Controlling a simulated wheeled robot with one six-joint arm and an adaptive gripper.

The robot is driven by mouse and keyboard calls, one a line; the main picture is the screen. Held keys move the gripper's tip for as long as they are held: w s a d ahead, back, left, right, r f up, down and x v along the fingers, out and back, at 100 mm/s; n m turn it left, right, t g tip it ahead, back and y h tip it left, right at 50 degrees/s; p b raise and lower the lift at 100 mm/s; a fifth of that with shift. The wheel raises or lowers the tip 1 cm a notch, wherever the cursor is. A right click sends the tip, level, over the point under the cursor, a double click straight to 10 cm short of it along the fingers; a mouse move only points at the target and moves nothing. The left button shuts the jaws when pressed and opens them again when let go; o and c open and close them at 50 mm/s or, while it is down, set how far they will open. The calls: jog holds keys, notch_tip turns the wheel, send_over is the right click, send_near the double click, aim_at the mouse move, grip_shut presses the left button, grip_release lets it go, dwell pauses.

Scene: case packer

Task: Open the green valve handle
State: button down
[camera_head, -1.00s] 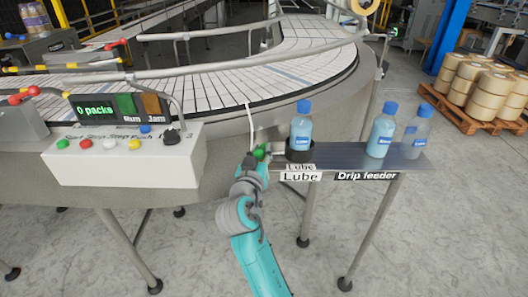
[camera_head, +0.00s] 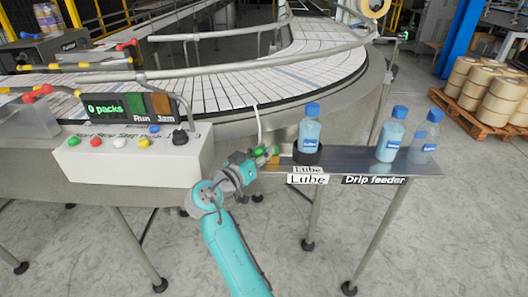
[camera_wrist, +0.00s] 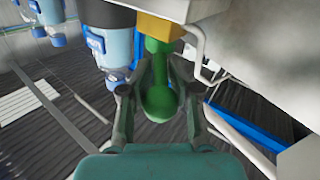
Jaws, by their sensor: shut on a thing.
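The green valve handle (camera_wrist: 158,98) shows in the wrist view between the two fingers of my gripper (camera_wrist: 160,88). Its rounded end points toward my palm, and its far end meets a yellow-orange block (camera_wrist: 160,27). In the head view my gripper (camera_head: 262,156) is at the left end of the metal shelf, shut on the handle, with green (camera_head: 272,150) showing at the fingertips. A blue-capped bottle (camera_head: 309,130) stands in a dark holder just right of the handle, above the Lube label (camera_head: 307,179).
Two more blue-capped bottles (camera_head: 391,135) stand farther right on the shelf (camera_head: 345,160), above a Drip feeder label. A control box (camera_head: 130,165) with coloured buttons stands to the left. The curved conveyor (camera_head: 230,85) runs behind. Open floor lies in front.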

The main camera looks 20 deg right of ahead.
jog(key=shift+a+f, duration=0.2)
jog(key=c, duration=1.1)
grip_release()
jog(key=shift+a, duration=0.1)
jog(key=shift+r, duration=0.1)
jog(key=v, duration=1.2)
